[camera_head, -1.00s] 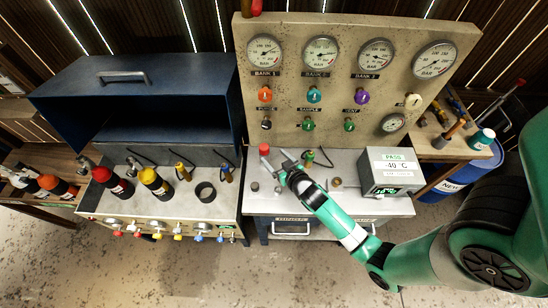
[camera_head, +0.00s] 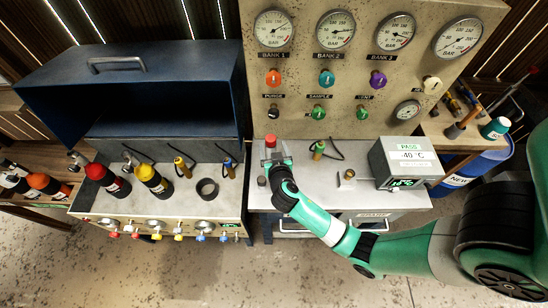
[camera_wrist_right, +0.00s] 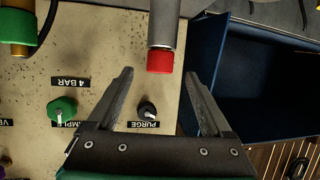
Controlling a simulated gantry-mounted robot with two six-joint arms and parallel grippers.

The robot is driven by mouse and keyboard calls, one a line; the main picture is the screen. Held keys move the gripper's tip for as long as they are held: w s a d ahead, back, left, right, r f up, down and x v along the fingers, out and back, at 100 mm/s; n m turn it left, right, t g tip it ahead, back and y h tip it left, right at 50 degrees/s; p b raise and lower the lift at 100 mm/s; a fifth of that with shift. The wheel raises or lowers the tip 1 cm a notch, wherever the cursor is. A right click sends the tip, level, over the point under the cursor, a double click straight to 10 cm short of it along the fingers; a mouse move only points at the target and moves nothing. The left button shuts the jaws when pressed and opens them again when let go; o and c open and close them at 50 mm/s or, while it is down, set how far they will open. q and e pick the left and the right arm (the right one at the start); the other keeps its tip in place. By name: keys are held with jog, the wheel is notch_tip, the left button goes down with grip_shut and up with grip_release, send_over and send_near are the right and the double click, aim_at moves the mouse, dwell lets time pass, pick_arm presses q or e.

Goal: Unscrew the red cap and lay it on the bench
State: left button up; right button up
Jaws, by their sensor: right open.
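The red cap (camera_head: 271,139) is at the back left of the grey bench (camera_head: 322,200), below the gauge panel. In the right wrist view the red cap (camera_wrist_right: 160,62) sits on the end of a grey cylinder (camera_wrist_right: 163,24). My right gripper (camera_head: 277,150) is open at the cap. In the wrist view its fingertips (camera_wrist_right: 160,72) lie on either side of the cap, with visible gaps. Whether the tips are level with the cap in depth is hard to tell. The lower part of the cylinder is hidden by the gripper in the head view. My left gripper is not in view.
The gauge panel (camera_head: 350,95) with coloured knobs rises behind the bench. A grey meter box (camera_head: 405,160) stands at right, near a small brass fitting (camera_head: 347,176). A short dark cylinder (camera_head: 262,181) stands at left. The bench's front middle is partly clear.

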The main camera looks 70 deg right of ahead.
aim_at(269, 136)
jog(key=shift+w+d+f+b, duration=0.3)
jog(key=shift+d+f+b, duration=0.15)
jog(key=shift+d+f, duration=0.05)
jog(key=shift+w+d+f+b, duration=0.25)
jog(key=shift+d+f+b, duration=0.15)
jog(key=shift+d+f, duration=0.1)
jog(key=x, duration=0.5)
jog(key=shift+w+d+r, duration=0.3)
jog(key=shift+w+d, duration=0.05)
jog(key=shift+d, duration=0.05)
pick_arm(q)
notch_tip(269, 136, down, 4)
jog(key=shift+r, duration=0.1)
pick_arm(e)
grip_shut()
jog(key=n+t+p, duration=0.1)
jog(key=n+y+p, duration=0.1)
jog(key=p, duration=0.1)
jog(key=shift+a+r+t+y, duration=0.1)
jog(key=shift+r+t+y, duration=0.1)
jog(key=shift+t+y, duration=0.15)
jog(key=shift+w+f, duration=0.15)
jog(key=shift+f, duration=0.05)
pick_arm(q)
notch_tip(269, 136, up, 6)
jog(key=p, duration=0.3)
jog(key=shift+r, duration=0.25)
pick_arm(e)
notch_tip(269, 136, up, 4)
jog(key=shift+r, duration=0.2)
